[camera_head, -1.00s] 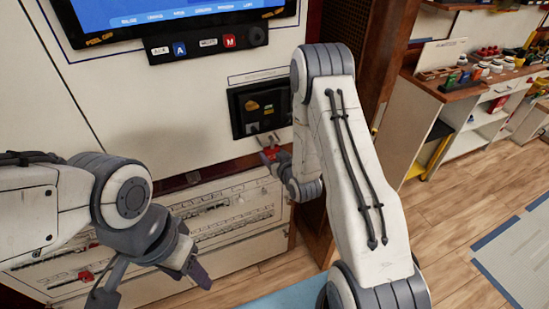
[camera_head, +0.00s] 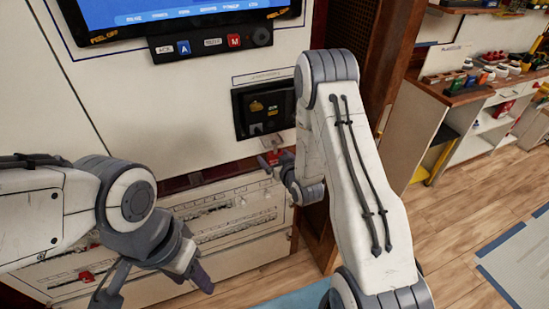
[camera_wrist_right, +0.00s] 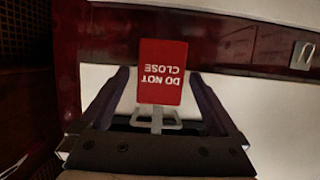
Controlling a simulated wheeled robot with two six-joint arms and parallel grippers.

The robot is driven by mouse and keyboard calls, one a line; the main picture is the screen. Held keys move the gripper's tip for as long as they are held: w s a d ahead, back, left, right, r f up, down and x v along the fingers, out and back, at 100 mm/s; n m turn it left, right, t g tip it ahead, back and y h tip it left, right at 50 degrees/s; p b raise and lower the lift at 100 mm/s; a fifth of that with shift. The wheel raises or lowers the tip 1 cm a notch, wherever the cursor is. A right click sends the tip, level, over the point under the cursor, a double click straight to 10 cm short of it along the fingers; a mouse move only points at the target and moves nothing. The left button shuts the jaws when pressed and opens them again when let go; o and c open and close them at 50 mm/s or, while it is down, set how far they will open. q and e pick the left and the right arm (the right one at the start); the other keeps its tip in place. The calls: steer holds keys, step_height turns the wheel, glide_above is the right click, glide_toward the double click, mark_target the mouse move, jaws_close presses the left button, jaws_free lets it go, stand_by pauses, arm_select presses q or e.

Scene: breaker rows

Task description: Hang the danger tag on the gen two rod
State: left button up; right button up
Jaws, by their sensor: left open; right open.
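The danger tag is a small red plate (camera_wrist_right: 162,70) reading "DO NOT CLOSE", upside down in the right wrist view. It lies between the two spread fingers of my right gripper (camera_wrist_right: 160,90), which is open. A grey wire-like piece (camera_wrist_right: 155,121) shows at the tag's lower edge. In the head view the tag (camera_head: 270,157) is small, just below the black panel box, with my right gripper (camera_head: 277,168) at it. My left gripper (camera_head: 155,284) is open and empty in front of the lower breaker rows. I cannot tell which part is the gen two rod.
A black panel box (camera_head: 265,108) is on the white cabinet, below a screen (camera_head: 180,12) and a button strip (camera_head: 210,42). A metal hook (camera_wrist_right: 303,55) shows at the right of the right wrist view. A red piece (camera_head: 86,276) sits on the lower breaker panel. A workbench stands at right.

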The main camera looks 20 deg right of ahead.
steer(key=b+v, duration=0.1)
steer(key=v, duration=0.4)
steer(key=shift+s+r, duration=0.1)
steer(key=shift+s, duration=0.3)
steer(key=shift+p+v, duration=2.4)
steer(key=shift+p, duration=0.8)
steer(key=shift+w, duration=0.1)
